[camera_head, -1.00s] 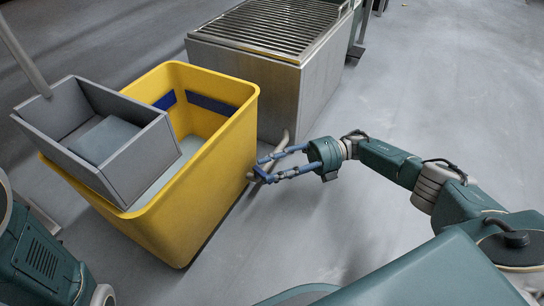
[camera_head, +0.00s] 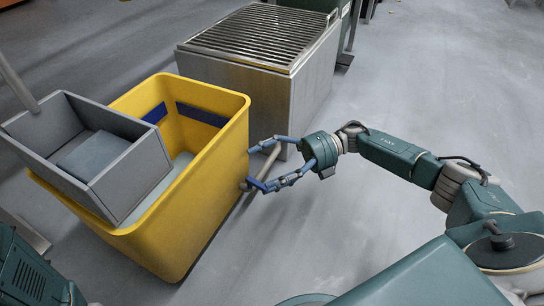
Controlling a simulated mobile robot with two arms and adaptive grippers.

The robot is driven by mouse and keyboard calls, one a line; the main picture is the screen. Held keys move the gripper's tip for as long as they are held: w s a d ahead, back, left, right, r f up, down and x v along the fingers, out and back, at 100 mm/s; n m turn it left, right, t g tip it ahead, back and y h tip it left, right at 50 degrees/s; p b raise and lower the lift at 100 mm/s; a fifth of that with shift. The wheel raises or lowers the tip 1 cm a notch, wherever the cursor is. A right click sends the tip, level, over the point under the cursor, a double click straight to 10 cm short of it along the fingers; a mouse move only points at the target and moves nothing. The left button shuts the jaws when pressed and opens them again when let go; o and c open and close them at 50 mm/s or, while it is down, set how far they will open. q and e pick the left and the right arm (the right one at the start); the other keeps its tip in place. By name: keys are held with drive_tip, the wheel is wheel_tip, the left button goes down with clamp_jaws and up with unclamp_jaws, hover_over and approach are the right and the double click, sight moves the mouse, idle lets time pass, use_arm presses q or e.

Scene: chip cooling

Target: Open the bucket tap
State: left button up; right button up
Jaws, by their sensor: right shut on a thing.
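The yellow bucket (camera_head: 212,175) stands on the floor at left centre of the head view. Its tap (camera_head: 245,186) sticks out low on its right side. A pale bar that looks like the tap's lever (camera_head: 268,160) slants up and right from there. My right gripper (camera_head: 256,167) comes in from the right, with one blue finger above and one below. It is shut on the tap lever, with the fingers spread around it. The fingers partly hide the tap, so its exact setting cannot be told. My left gripper is not in view.
A grey open box (camera_head: 125,175) rests on the bucket's left side. A metal unit with a slatted top (camera_head: 310,90) stands close behind the bucket. The floor (camera_head: 430,90) to the right is clear.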

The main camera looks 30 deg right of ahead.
drive_tip(key=shift+w+d+r, duration=0.2)
drive_tip(key=shift+d+r, duration=0.25)
drive_tip(key=shift+d, duration=0.35)
drive_tip(key=shift+w+d+r, duration=0.15)
drive_tip(key=shift+d+r, duration=0.25)
drive_tip(key=shift+d, duration=0.35)
drive_tip(key=shift+c, duration=1.2)
drive_tip(key=shift+d+r, duration=0.15)
drive_tip(key=shift+d, duration=0.5)
drive_tip(key=c, duration=0.7)
drive_tip(key=shift+o, duration=0.2)
drive_tip(key=d, duration=0.7)
drive_tip(key=shift+w+d+f, duration=0.35)
drive_tip(key=shift+w+f, duration=0.05)
